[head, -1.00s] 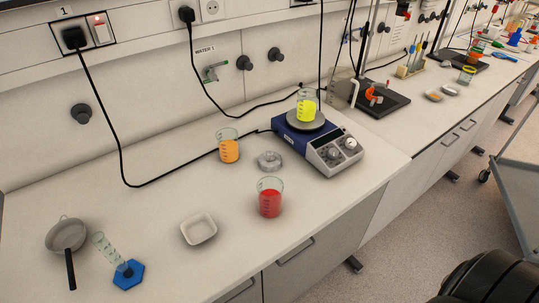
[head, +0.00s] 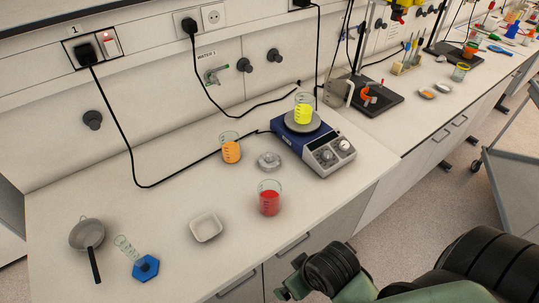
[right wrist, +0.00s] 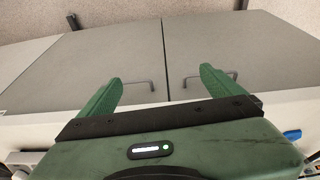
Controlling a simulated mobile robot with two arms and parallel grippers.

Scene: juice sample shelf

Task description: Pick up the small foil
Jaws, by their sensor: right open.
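The small foil appears to be the small silvery, crumpled-looking piece (head: 269,161) on the white bench in the head view. It lies between the beaker of orange liquid (head: 231,152) and the blue hotplate stirrer (head: 311,150), behind the beaker of red liquid (head: 269,199). Nothing touches it. My right gripper (right wrist: 160,80) is open and empty in the right wrist view, with its green fingers wide apart in front of grey cabinet doors. In the head view my right arm shows at the lower right, well apart from the foil. My left gripper is not in view.
A beaker of yellow liquid (head: 303,110) stands on the stirrer. A white dish (head: 206,227), a strainer (head: 87,235) and a tilted-looking cylinder on a blue base (head: 146,268) stand at the front left. A black cable (head: 133,165) runs over the bench. The bench's middle is mostly free.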

